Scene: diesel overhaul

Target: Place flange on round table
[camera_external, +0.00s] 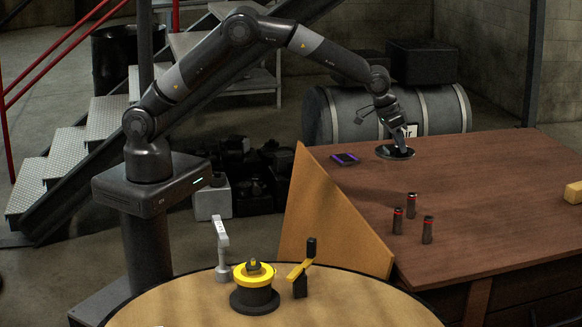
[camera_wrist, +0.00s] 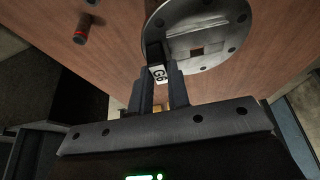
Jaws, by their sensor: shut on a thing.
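The flange (camera_external: 386,152) is a dark, thin disc at the far left part of the brown table. In the wrist view the flange (camera_wrist: 212,40) is a grey metal disc with several holes around its rim and a square opening. My gripper (camera_external: 403,146) is shut on the flange at its edge, beside a block with a white "G6" label; my gripper shows in the wrist view (camera_wrist: 158,88) too. I cannot tell whether the flange touches the tabletop or hangs just above it. The round table (camera_external: 370,306) stands in the front, with a tan top and dark rim.
The round table holds a yellow-black round part (camera_external: 254,287), a grey upright fixture (camera_external: 221,250) and a black-yellow one (camera_external: 302,268). The brown table (camera_external: 480,190) carries a purple-edged device (camera_external: 345,158), three small dark cylinders (camera_external: 411,205) and a yellow block (camera_external: 573,192). A tan triangular panel (camera_external: 325,220) stands between the tables.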

